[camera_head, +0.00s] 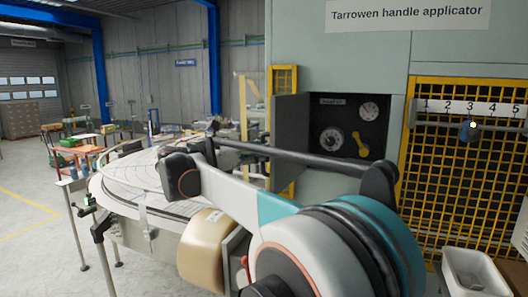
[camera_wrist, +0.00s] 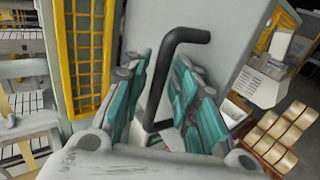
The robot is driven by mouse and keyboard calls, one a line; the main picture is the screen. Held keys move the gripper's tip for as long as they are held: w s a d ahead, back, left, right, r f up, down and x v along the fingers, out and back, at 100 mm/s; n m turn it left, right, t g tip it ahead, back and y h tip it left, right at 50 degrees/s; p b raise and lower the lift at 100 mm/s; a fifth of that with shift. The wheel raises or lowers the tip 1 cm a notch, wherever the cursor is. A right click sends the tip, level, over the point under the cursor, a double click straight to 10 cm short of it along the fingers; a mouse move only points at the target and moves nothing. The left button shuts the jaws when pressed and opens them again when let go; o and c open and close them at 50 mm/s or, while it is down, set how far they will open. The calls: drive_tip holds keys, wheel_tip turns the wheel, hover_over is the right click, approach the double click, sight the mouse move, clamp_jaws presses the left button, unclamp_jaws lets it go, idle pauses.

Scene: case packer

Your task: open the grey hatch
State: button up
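The grey hatch (camera_head: 291,140) stands swung out on the left side of a dark recess (camera_head: 375,145) in the machine front, so the recess is uncovered. In the wrist view a black bar handle (camera_wrist: 188,36) stands out from a pale grey panel (camera_wrist: 215,28), which looks like the hatch. My gripper (camera_wrist: 160,78) has its teal fingers spread on either side of the handle. Gaps show beside the bar, and I see no firm grip. The handle's lower end is partly hidden near the gripper body. My arm hides the gripper's contact area in the head view.
The recess holds round gauges (camera_head: 369,111) and a yellow lever (camera_head: 362,143). A yellow mesh guard (camera_head: 440,190) with a numbered strip is at right. A round table (camera_head: 130,180) stands left of the machine. Floor at far left is clear. A white bin (camera_head: 472,270) is low right.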

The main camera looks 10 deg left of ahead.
drive_tip(key=shift+w+d, duration=0.2)
drive_tip(key=v, duration=1.2)
